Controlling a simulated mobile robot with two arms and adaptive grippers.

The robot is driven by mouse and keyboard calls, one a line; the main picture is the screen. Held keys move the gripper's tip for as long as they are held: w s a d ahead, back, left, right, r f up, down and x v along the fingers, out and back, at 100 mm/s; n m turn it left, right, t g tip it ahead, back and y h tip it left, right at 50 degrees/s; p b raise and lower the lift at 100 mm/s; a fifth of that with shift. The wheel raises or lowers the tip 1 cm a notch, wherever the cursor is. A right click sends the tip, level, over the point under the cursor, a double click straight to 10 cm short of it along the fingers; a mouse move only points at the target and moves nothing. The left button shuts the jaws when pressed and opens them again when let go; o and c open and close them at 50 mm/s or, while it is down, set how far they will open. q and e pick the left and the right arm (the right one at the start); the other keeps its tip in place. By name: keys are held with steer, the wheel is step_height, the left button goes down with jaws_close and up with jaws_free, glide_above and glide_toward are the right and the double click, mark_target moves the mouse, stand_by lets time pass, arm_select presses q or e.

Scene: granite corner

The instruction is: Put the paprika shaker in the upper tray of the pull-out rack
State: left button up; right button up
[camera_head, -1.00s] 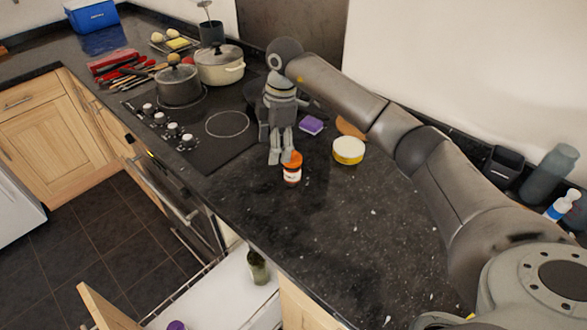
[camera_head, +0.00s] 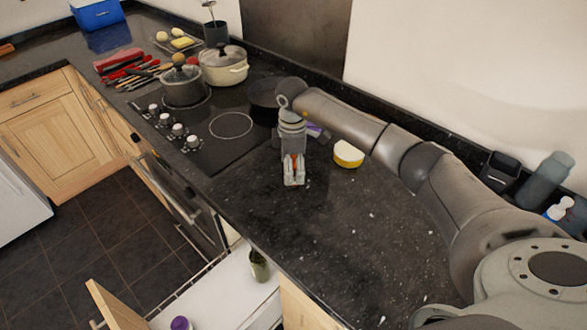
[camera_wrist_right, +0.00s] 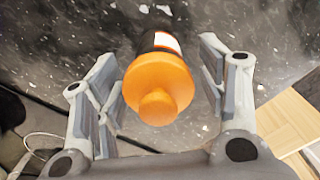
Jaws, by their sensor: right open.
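The paprika shaker (camera_wrist_right: 160,80) has an orange cap and a dark body with a white label. It stands on the dark granite counter. In the head view only a bit of its orange (camera_head: 292,166) shows between the fingers. My right gripper (camera_head: 293,179) is open, pointing down, with a finger on each side of the shaker. In the wrist view gaps show between the cap and both fingers. The pull-out rack (camera_head: 213,294) stands out below the counter edge, with a white tray surface holding a dark green bottle (camera_head: 259,266) and a purple-capped item (camera_head: 181,323). My left gripper is out of view.
A yellow-sided round tub (camera_head: 348,155) stands right of the gripper. A purple item (camera_head: 317,132) and a dark pan (camera_head: 264,93) are behind it. The hob (camera_head: 205,140) with two pots lies to the left. The counter in front is clear.

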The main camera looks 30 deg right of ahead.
steer(key=shift+f, duration=0.95)
steer(key=shift+c, duration=0.4)
steer(key=c, duration=1.2)
steer(key=shift+r, duration=0.2)
